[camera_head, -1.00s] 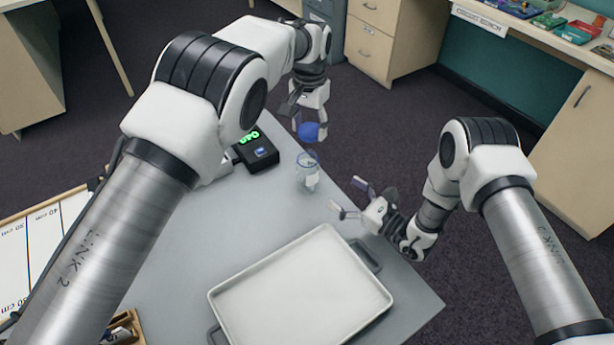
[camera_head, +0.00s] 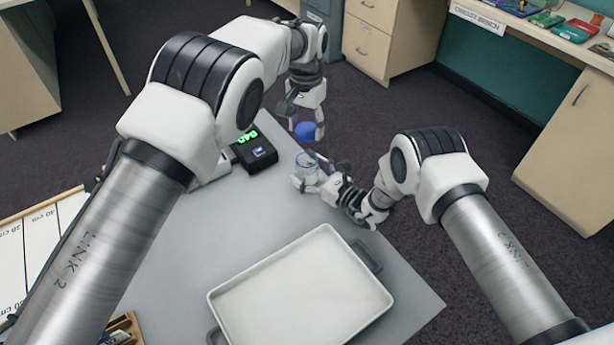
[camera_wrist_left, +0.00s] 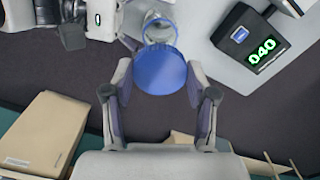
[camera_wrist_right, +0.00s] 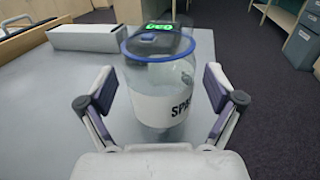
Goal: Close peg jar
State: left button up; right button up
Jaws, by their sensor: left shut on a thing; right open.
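The peg jar (camera_wrist_right: 160,95) is clear, with a blue rim and a white label, and stands upright on the table. It also shows in the head view (camera_head: 307,168). My right gripper (camera_wrist_right: 156,105) is open, with one finger on each side of the jar; I cannot tell if they touch it. My left gripper (camera_head: 305,128) is shut on the round blue lid (camera_wrist_left: 159,71) and holds it above and beyond the jar. In the left wrist view the open jar mouth (camera_wrist_left: 160,32) shows past the lid. The jar's contents are unclear.
A black box with a green display (camera_head: 255,150) stands left of the jar. A white tray (camera_head: 300,290) lies at the table's front. A measuring board (camera_head: 40,245) and a wooden box (camera_head: 122,328) are at the left. The table's right edge runs close to the jar.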

grip_shut()
pick_arm(q)
send_over(306, 150)
jog(key=s, duration=0.2)
jog(key=shift+s+f, duration=0.1)
jog(key=shift+f, duration=2.4)
jog(key=shift+f, duration=0.1)
jog(key=shift+f, duration=0.8)
jog(key=shift+f, duration=0.55)
